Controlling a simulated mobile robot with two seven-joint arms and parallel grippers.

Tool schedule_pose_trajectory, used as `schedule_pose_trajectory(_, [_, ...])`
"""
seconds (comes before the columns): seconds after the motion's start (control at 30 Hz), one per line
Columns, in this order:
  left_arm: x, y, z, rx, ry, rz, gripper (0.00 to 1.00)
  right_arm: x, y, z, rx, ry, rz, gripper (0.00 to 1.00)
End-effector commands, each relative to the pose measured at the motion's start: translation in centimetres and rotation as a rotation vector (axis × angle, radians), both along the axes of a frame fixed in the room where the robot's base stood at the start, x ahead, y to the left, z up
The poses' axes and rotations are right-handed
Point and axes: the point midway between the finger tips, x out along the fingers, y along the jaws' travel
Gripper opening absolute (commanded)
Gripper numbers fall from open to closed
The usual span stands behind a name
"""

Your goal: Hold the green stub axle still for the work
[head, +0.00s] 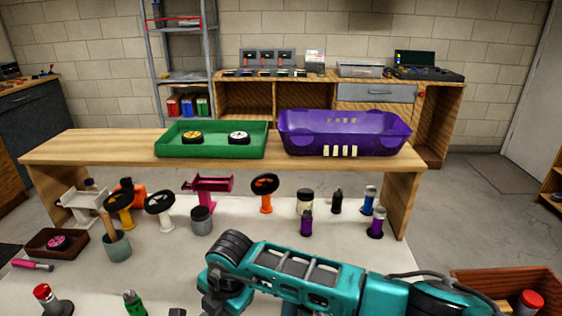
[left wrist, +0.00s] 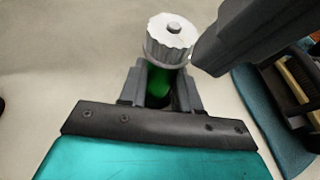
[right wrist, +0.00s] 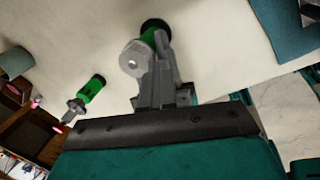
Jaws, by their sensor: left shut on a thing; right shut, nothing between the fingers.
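A green stub axle (left wrist: 158,82) with a ribbed grey cap or nut (left wrist: 170,38) is between the fingers of my left gripper (left wrist: 160,85), which is shut on it. In the right wrist view, a green stub axle (right wrist: 149,38) with a black end and grey nut (right wrist: 134,60) is just beyond my right gripper (right wrist: 160,75). My right gripper is shut and empty; I cannot tell whether it touches the axle. A second green part (right wrist: 90,89) with a grey tip lies apart on the pale table, also at the bottom of the head view (head: 135,303).
Steering-wheel-like parts on posts, a grey cup (head: 117,245) and small cylinders stand on the pale table. A green tray (head: 211,153) and purple bin (head: 345,133) sit on the wooden bench behind. A dark blue surface (left wrist: 262,105) is to the right in the left wrist view.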

Motion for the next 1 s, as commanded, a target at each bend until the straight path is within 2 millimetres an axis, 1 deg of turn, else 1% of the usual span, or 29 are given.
schedule_pose_trajectory(0.03, [-0.1, -0.3, 0.0, -0.002, 0.002, -0.008, 0.0, 0.0, 0.3, 0.1, 0.007, -0.004, 0.002, 0.0])
schedule_pose_trajectory(0.37, [-0.1, -0.4, 0.0, -0.002, 0.003, -0.01, 0.0, 0.0, 0.3, 0.2, 0.007, -0.005, 0.002, 0.0])
schedule_pose_trajectory(0.7, [-0.1, -0.4, -0.1, -0.002, 0.003, -0.009, 0.0, -0.6, -0.2, 0.3, 0.006, -0.005, 0.003, 0.0])
schedule_pose_trajectory(0.77, [-0.1, -0.3, -0.1, -0.001, 0.003, -0.008, 0.0, -0.6, -0.3, 0.6, 0.005, -0.005, 0.002, 0.0])
schedule_pose_trajectory(1.0, [-0.1, -0.2, -0.1, -0.001, 0.002, -0.004, 0.0, -0.6, -0.4, 3.3, 0.003, -0.004, 0.0, 0.0])
